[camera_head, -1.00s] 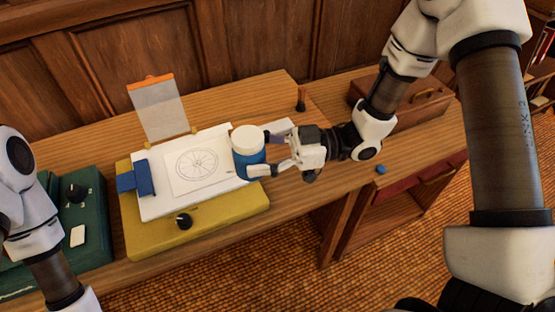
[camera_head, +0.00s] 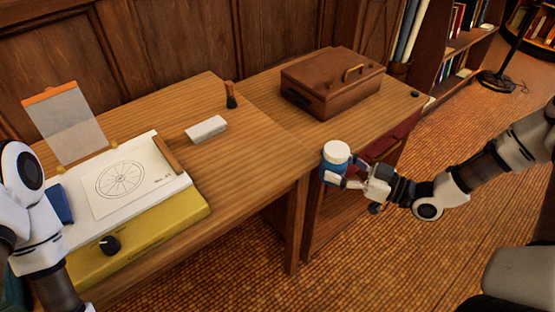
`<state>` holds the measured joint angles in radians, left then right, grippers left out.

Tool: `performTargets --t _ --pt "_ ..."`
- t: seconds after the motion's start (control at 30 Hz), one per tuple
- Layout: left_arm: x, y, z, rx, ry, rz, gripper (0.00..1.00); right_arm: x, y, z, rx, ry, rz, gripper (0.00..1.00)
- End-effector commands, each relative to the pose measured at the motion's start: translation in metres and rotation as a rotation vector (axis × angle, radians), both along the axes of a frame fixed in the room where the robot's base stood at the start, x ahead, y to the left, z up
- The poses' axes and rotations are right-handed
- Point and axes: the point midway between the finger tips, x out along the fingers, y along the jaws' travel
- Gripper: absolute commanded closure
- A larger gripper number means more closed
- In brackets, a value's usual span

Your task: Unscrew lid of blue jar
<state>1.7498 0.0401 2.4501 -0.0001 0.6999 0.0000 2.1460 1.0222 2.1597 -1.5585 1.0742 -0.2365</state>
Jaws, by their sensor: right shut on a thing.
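The blue jar (camera_head: 331,173) with its white lid (camera_head: 336,152) is upright in the head view, right of centre. My right gripper (camera_head: 345,176) is shut on the jar's blue body from the right. The lid is on top and clear of the fingers. The jar appears near the front edge of the right-hand desk; its height above or beside the edge is hard to tell. My left arm shows at the left edge, but its gripper is out of view.
A yellow drafting board (camera_head: 165,229) with a wheel drawing (camera_head: 121,179) lies on the desk at left. A brown case (camera_head: 331,82) stands at the back right. Bare wood lies between them.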

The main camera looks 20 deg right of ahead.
Motion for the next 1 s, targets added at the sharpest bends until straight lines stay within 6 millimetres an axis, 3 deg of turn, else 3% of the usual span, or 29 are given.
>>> performTargets --t 0.37,0.8,1.0 --pt "0.0 0.0 -0.02 0.0 0.0 0.0 0.6 0.042 0.042 -0.002 -0.005 -0.002 0.011 1.0" --pt "0.0 0.0 -0.024 0.0 0.0 0.0 0.6 0.094 0.089 0.0 -0.004 -0.004 0.009 1.0" --pt "0.0 0.0 -0.024 0.0 0.0 0.0 0.6 0.108 0.103 0.0 -0.004 -0.005 0.009 1.0"
